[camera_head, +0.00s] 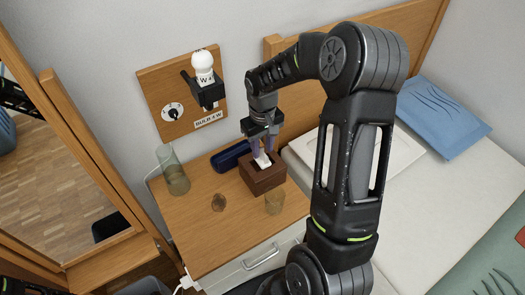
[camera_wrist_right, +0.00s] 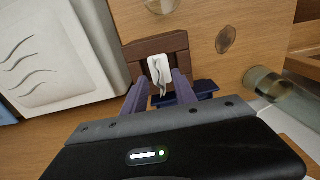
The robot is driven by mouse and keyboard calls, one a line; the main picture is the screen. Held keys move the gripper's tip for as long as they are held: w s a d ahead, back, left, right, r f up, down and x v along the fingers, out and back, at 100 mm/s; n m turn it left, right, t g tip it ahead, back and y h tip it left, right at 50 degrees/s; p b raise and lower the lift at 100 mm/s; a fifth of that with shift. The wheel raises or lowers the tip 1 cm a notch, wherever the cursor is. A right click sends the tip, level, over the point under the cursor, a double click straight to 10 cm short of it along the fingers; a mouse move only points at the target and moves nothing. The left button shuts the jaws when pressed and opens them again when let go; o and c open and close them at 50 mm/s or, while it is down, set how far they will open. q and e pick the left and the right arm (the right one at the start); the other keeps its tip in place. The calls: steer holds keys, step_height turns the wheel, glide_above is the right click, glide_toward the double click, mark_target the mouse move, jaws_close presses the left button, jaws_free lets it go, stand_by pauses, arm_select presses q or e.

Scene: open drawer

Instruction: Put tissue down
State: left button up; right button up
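A white tissue (camera_head: 263,161) stands up out of a brown wooden tissue box (camera_head: 264,181) on the nightstand. My right gripper (camera_head: 262,146) points down just above the box, with its fingertips around the tissue. In the right wrist view the tissue (camera_wrist_right: 159,71) lies between the two purple fingertips (camera_wrist_right: 161,74), in front of the box (camera_wrist_right: 134,54). The fingers are apart, wider than the tissue, and do not look closed on it. My left gripper is not clearly seen; only dark parts show at the bottom left corner of the head view.
The nightstand (camera_head: 190,245) holds a glass vase (camera_head: 172,172), a blue case (camera_head: 229,157), a brown round object (camera_head: 218,203) and a small amber glass (camera_head: 275,202). A board with a bulb (camera_head: 202,62) is on the wall behind. The bed with pillows (camera_head: 440,115) is to the right.

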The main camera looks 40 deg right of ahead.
mark_target(263, 148)
step_height(263, 148, up, 10)
steer(key=shift+f, duration=0.15)
stand_by(1.0)
